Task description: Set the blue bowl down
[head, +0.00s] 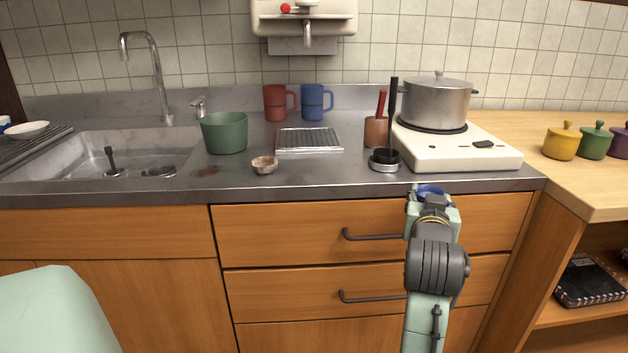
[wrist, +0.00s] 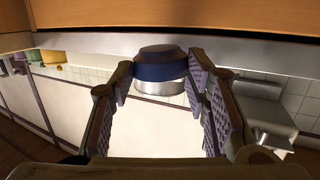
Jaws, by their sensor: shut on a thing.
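The small blue bowl (head: 430,189) is at my gripper (head: 432,198), mostly hidden behind it in the head view, in line with the counter's front edge. In the wrist view, which looks upside down, the blue bowl (wrist: 160,67) sits between the two fingertips of my gripper (wrist: 163,72). The fingers are shut on it. I cannot tell whether the bowl touches anything below it. The steel counter (head: 330,180) lies just beyond it.
A white stove (head: 460,155) bears a steel pot (head: 436,102). Left of it are a small black-topped dish (head: 385,163), a utensil holder (head: 376,133), a wire rack (head: 308,141), a small bowl (head: 264,164) and a green pot (head: 224,134). Bare counter shows along the front.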

